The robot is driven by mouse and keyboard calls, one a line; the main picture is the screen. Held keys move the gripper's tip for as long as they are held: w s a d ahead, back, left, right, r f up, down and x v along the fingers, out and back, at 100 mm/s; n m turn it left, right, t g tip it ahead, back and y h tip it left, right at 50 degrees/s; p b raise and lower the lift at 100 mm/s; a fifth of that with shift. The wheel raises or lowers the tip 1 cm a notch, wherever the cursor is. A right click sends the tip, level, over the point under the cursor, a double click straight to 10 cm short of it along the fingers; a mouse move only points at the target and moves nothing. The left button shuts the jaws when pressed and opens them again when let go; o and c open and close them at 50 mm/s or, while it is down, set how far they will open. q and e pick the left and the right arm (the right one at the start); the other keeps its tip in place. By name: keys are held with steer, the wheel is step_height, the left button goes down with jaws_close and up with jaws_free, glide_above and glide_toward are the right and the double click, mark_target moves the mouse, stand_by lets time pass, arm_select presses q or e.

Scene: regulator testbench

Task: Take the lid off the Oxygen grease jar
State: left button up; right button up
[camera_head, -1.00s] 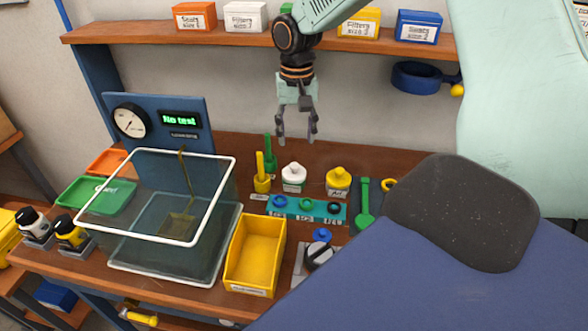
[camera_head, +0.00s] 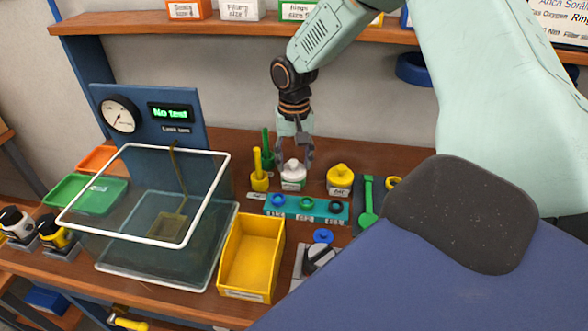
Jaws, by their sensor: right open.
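A white jar with a white knobbed lid (camera_head: 293,172) stands upright on the bench behind the teal ring rack. A small green label is on its front; I cannot read it. My right gripper (camera_head: 294,160) points straight down over this jar, its open fingers on either side of the lid. I cannot tell whether the fingers touch the lid. A yellow jar with a yellow knobbed lid (camera_head: 340,178) stands to the right, lid on. My left gripper is not in view.
A teal rack (camera_head: 290,213) with several rings lies in front of the jars. Yellow and green brush-like tools (camera_head: 259,175) stand close at the left. A yellow bin (camera_head: 231,274) and a clear water tank (camera_head: 146,268) are nearer. A shelf (camera_head: 200,25) with boxes runs above.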

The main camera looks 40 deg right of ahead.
mark_target(294, 161)
steer(key=shift+a, duration=0.15)
steer(key=shift+w, duration=0.15)
steer(key=c, duration=0.5)
steer(key=shift+c, duration=1.3)
steer(key=shift+s, duration=0.2)
steer(key=shift+c, duration=0.8)
steer(key=shift+w, duration=0.1)
steer(key=shift+c, duration=0.2)
steer(key=shift+r, duration=0.1)
steer(key=shift+w+r, duration=0.1)
steer(key=shift+r, duration=0.15)
step_height(294, 161, up, 9)
steer(key=shift+r+p, duration=0.15)
steer(key=shift+p, duration=0.3)
